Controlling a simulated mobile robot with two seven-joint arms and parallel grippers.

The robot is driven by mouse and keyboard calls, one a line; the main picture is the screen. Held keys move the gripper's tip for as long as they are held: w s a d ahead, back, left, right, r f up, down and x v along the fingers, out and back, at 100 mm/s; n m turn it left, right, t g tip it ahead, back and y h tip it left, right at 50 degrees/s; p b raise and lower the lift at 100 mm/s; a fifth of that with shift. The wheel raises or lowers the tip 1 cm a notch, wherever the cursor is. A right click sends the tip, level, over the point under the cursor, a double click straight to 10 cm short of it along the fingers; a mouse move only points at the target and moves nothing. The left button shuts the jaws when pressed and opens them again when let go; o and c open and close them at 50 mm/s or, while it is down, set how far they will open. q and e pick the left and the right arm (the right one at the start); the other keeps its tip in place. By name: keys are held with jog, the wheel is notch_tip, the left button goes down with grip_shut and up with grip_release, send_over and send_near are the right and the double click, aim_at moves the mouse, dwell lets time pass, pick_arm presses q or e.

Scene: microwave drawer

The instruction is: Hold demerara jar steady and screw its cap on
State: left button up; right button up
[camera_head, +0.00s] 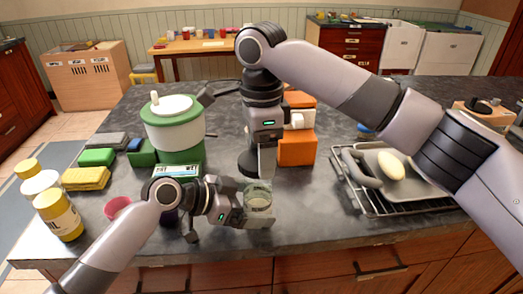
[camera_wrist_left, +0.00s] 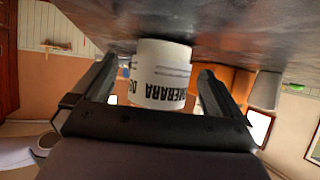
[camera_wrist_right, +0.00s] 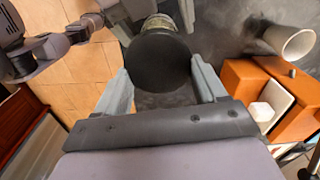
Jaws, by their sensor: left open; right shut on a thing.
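The demerara jar (camera_head: 258,198) is clear glass in the head view. In the left wrist view its white label with black lettering (camera_wrist_left: 160,75) is upside down. My left gripper (camera_head: 256,212) is open, with its fingers on either side of the jar. My right gripper (camera_head: 262,165) is above the jar, pointing down. It is shut on the round black cap (camera_wrist_right: 160,62), which shows between its fingers in the right wrist view. The cap hides part of the jar there. I cannot tell whether cap and jar touch.
A green and white canister (camera_head: 172,125) stands behind my left gripper. An orange box (camera_head: 298,148) stands behind the right gripper. A tray on a rack (camera_head: 400,190) is at right. Yellow-capped jars (camera_head: 58,215) and sponges (camera_head: 87,178) are at left. The counter's front edge is close.

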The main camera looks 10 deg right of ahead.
pick_arm(q)
jog(key=shift+d, duration=0.1)
jog(key=shift+c, duration=0.3)
jog(key=c, duration=0.9)
jog(key=shift+o, duration=0.2)
